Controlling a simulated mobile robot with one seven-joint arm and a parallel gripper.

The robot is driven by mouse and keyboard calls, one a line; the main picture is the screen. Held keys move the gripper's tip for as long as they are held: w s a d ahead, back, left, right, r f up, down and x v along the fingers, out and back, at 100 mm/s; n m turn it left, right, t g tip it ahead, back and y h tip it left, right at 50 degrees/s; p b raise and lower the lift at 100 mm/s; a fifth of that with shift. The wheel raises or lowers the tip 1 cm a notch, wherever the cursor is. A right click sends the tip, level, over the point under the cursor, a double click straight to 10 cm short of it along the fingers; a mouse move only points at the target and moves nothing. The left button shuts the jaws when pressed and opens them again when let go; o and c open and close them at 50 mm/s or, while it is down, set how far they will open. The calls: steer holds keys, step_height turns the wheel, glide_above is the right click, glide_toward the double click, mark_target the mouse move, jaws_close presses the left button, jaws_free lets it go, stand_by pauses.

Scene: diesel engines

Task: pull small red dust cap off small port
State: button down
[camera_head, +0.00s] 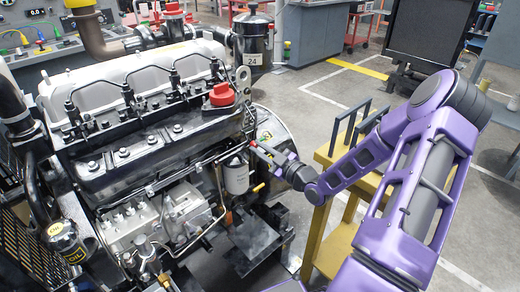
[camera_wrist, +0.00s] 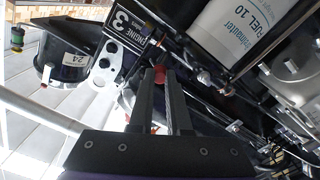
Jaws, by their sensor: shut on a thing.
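The small red dust cap (camera_wrist: 159,74) shows in the wrist view between the tips of my gripper (camera_wrist: 161,80). The two dark fingers are closed on it. In the head view my gripper (camera_head: 262,150) reaches in from the right to the engine's side, close to the white fuel filter. A bit of red (camera_head: 253,144) shows at its tip there. The small port is hidden behind the cap and fingers, so I cannot tell whether the cap still sits on it.
The white fuel filter (camera_head: 235,175) hangs beside my gripper, and it also shows in the wrist view (camera_wrist: 240,28). A larger red cap (camera_head: 222,94) sits on top of the engine (camera_head: 130,130). Thin pipes run close by. A yellow stand (camera_head: 345,200) is under my arm.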

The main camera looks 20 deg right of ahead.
steer(key=shift+s, duration=0.1)
steer(key=shift+v, duration=3)
